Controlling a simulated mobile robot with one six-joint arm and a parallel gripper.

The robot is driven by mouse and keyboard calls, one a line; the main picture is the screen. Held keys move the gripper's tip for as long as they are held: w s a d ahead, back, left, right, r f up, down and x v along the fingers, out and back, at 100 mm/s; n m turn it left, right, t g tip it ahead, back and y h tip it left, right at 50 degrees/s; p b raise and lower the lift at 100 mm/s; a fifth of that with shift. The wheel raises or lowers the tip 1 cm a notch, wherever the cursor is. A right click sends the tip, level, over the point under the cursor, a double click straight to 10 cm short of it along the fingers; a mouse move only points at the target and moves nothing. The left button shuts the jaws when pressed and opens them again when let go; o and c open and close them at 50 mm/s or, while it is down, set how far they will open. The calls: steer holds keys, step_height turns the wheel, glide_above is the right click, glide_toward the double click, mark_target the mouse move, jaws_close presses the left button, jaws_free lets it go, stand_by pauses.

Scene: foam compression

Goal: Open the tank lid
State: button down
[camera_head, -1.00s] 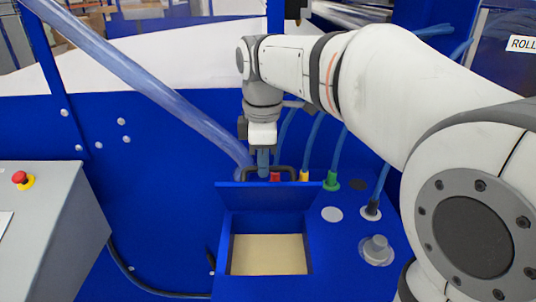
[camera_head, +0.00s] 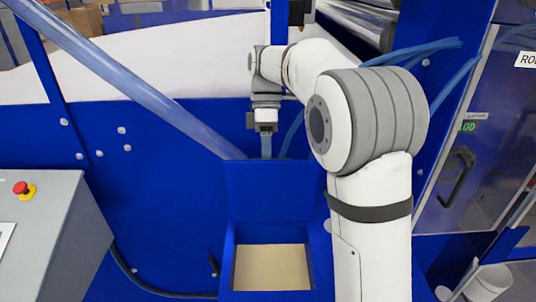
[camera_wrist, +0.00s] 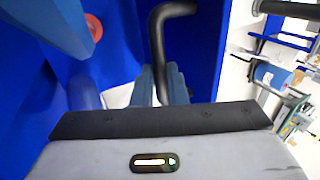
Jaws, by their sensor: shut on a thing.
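The blue tank (camera_head: 228,268) stands low in the middle of the head view, with its top opening showing a pale beige inside. Its blue lid (camera_head: 270,195) stands raised at the back edge of the opening, with its broad inner face toward the head camera. My gripper (camera_head: 266,152) is just behind the lid's top edge, pointing down. In the wrist view my gripper's blue-grey fingers (camera_wrist: 165,88) are shut on the black bent handle (camera_wrist: 158,40). The handle is hidden behind the lid in the head view.
A clear blue hose (camera_head: 150,95) slants down from the upper left toward the lid. A grey control box (camera_head: 50,230) with a red button (camera_head: 21,188) stands at the left. My arm covers the area right of the tank. Thin blue hoses pass behind it.

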steer(key=shift+f, duration=0.35)
steer(key=c, duration=1.5)
jaws_free()
steer(key=shift+w+r, duration=0.1)
steer(key=shift+w, duration=0.05)
steer(key=shift+o, duration=0.2)
steer(key=shift+r, duration=0.1)
step_height(320, 180, up, 8)
steer(key=w, duration=0.1)
steer(key=shift+w+a, duration=0.2)
steer(key=shift+w, duration=0.05)
steer(key=shift+s+p, duration=0.1)
steer(key=shift+p, duration=0.2)
